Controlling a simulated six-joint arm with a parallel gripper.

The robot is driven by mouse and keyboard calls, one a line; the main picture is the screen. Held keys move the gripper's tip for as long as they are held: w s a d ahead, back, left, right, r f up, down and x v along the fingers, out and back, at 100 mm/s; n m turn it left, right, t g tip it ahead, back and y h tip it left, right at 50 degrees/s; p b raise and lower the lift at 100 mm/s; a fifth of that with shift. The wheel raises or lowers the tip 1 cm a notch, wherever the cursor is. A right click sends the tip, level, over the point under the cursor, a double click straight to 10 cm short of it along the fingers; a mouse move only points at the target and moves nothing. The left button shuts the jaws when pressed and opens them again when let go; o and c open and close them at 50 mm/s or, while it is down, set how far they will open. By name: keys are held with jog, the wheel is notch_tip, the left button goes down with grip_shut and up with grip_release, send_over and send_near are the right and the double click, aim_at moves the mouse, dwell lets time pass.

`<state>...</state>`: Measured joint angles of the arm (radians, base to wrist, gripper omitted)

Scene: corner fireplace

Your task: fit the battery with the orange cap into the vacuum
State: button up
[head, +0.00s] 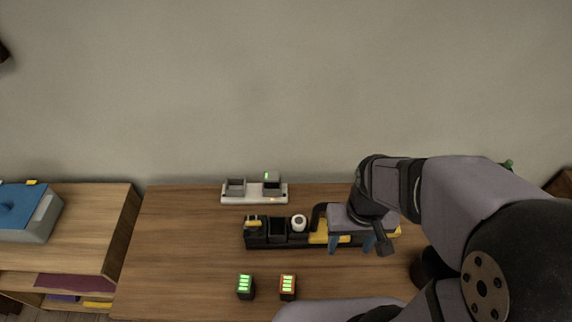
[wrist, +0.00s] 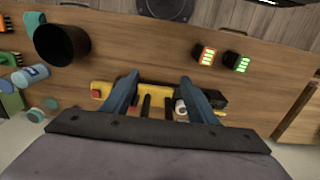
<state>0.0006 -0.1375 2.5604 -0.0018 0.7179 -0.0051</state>
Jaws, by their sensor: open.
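The battery with the orange cap (head: 288,287) stands upright on the table's front part, with lit green bars; it also shows in the wrist view (wrist: 206,55). The vacuum (head: 278,241), black and yellow, lies across the table behind it. A dark square recess (head: 278,227) shows near its left end; its inside is too dark to make out. My gripper (head: 352,243) is open above the vacuum's right part, away from the battery. In the wrist view its blue fingers (wrist: 157,88) stand apart over the yellow part of the vacuum (wrist: 152,98), with nothing held.
A dark battery with green bars (head: 245,287) stands left of the orange-capped one. A white charger (head: 254,200) at the back has an empty-looking grey bay and a filled one. The wrist view shows a black cup (wrist: 62,45) and a blue-white can (wrist: 30,75). The front-left table is clear.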

jog(key=m+p, duration=0.1)
send_over(287, 283)
notch_tip(287, 283, down, 14)
jog(key=shift+r, duration=0.2)
jog(key=shift+f, duration=1.05)
jog(key=shift+f+p, duration=1.1)
jog(key=shift+f, duration=1.45)
jog(key=c, duration=1.3)
